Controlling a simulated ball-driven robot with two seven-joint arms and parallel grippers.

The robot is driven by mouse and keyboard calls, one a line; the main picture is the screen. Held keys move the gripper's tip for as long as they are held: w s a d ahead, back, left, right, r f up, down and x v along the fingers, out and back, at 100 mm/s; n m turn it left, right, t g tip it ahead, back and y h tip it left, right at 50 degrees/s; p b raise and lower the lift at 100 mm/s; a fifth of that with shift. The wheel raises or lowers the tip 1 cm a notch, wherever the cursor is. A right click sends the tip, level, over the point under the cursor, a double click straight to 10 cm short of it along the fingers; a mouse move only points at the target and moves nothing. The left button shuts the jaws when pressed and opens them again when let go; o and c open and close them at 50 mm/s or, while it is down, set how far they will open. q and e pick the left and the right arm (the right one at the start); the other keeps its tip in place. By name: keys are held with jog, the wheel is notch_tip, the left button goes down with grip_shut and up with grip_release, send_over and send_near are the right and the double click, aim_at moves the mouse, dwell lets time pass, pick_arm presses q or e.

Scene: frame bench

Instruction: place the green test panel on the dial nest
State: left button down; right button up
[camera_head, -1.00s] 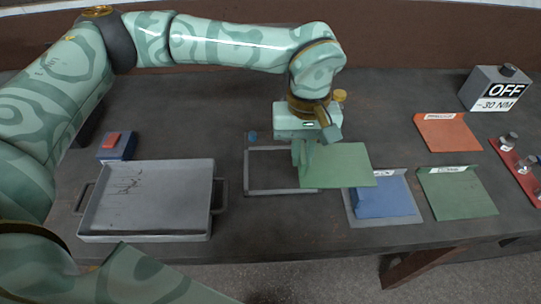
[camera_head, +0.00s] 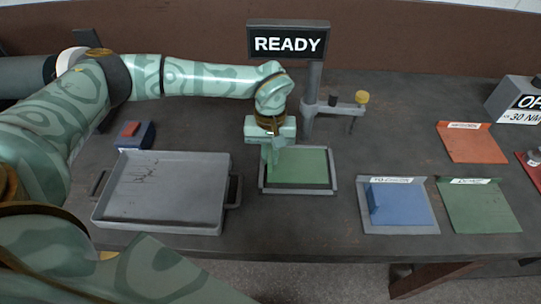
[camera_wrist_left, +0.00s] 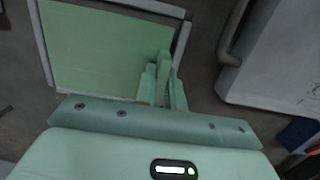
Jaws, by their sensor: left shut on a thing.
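The green test panel (camera_head: 305,165) appears inside the grey rectangular frame of the dial nest (camera_head: 333,178). A dark strip shows between the panel's near edge and the near side of the frame. I cannot tell whether the panel rests on the nest or is just above it. My left gripper (camera_head: 271,157) is shut on the panel near its left edge. In the left wrist view the panel (camera_wrist_left: 95,50) lies within the frame's rails (camera_wrist_left: 183,25), beside the fingers (camera_wrist_left: 160,85). My right gripper is not in view.
A dial stand (camera_head: 314,105) with a side arm and a READY sign (camera_head: 288,42) stands behind the nest. A grey tray (camera_head: 165,225) is at the left. Blue (camera_head: 403,205), green (camera_head: 480,210) and orange (camera_head: 472,146) pads lie to the right.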

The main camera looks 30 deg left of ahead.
pick_arm(q)
jog(key=shift+w+f, duration=0.1)
jog(key=shift+f, duration=0.25)
jog(key=c, duration=1.8)
grip_release()
jog(key=shift+f, duration=0.1)
jog(key=shift+c, duration=0.2)
jog(key=o, duration=0.3)
jog(key=shift+o, duration=0.2)
